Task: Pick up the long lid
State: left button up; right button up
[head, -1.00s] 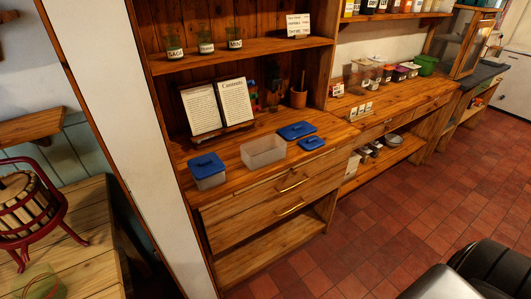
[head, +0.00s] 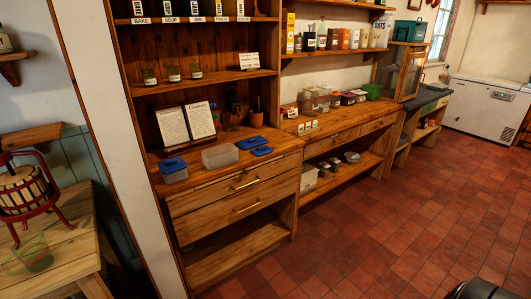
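Two blue lids lie flat on the wooden counter right of an open clear container (head: 220,157). The farther lid (head: 250,142) looks the longer one. The nearer lid (head: 262,151) looks smaller and lies close to the front edge. A clear box (head: 174,176) at the left of the counter wears its own blue lid (head: 173,164). Neither of my grippers shows in the head view.
An open book (head: 187,123) on a stand is behind the containers. Drawers with brass handles (head: 246,183) are below the counter. A fruit press (head: 28,190) stands on a table at left.

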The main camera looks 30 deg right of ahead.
aim_at(257, 140)
jog(key=z, duration=1.25)
jog(key=i, duration=0.7)
jog(key=z, duration=0.65)
jog(key=i, duration=0.9)
jog(key=u, duration=0.6)
jog(key=i, duration=0.75)
jog(key=u, duration=0.7)
